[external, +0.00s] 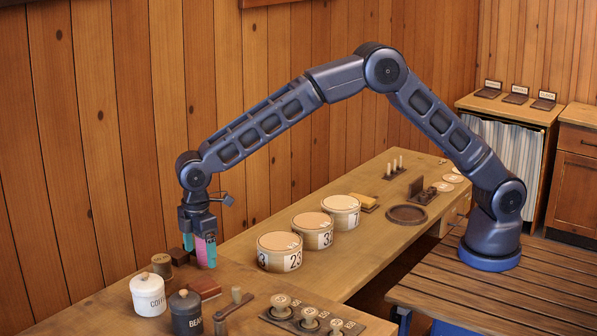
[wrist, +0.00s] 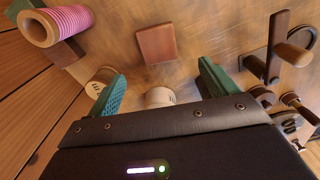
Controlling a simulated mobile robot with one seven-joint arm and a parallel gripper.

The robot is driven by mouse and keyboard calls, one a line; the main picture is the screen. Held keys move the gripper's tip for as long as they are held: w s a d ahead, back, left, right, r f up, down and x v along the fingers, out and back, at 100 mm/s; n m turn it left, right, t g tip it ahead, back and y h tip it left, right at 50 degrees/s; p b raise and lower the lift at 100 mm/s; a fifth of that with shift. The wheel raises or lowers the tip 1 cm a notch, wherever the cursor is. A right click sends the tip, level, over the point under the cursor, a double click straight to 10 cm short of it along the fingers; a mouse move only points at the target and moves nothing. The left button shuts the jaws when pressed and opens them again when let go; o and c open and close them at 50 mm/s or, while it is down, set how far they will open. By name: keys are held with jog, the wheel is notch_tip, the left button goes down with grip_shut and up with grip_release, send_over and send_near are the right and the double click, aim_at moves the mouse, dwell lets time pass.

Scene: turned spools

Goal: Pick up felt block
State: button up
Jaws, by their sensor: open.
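A reddish-brown block (external: 203,287), likely the felt block, lies flat on the wooden bench at the lower left. In the wrist view this block (wrist: 156,44) sits at top centre, beyond the gap between my fingertips. My gripper (external: 200,256) points down behind it, above the bench. In the wrist view the teal fingers of my gripper (wrist: 162,72) are spread, with nothing held between them. A pale labelled spool end (wrist: 160,97) shows lower between the fingers, partly hidden by my gripper body.
A pink spool (wrist: 55,25) and another pale spool (wrist: 99,82) lie to the left. White (external: 148,296) and black (external: 186,315) canisters stand in front. Round numbered boxes (external: 279,252) stand on the far bench.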

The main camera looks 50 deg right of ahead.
aim_at(204, 284)
jog(key=f, duration=0.9)
jog(key=shift+w+d+f, duration=0.1)
jog(key=shift+d+f, duration=0.15)
jog(key=shift+f, duration=0.1)
jog(key=c, duration=1.1)
jog(key=shift+r, duration=0.15)
